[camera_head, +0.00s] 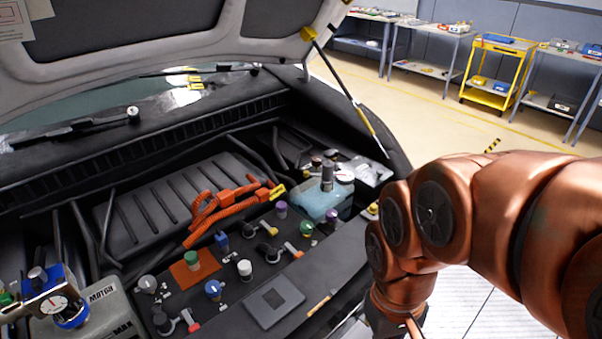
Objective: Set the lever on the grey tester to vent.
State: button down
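A dark grey upright cylinder (327,176) with a round white-faced gauge (345,177) beside it stands at the pale blue coolant tank (318,203), at the right of the engine bay. It looks like the grey tester, but I cannot make out its lever or the lever's setting. Another gauge in a blue body (58,306) sits on the grey engine box at the lower left. My copper arm comes in from the right and bends down to the bottom edge, in front of the bay's right corner. My gripper's fingers are not visible.
Several coloured caps, small levers and orange hoses (215,210) crowd the bay. Benches and a yellow cart (495,70) stand far back, with open floor before them.

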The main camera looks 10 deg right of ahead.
aim_at(307, 174)
jog(key=u, duration=2.9)
jog(key=k, duration=0.9)
jog(key=z, duration=1.25)
jog(key=i, duration=0.5)
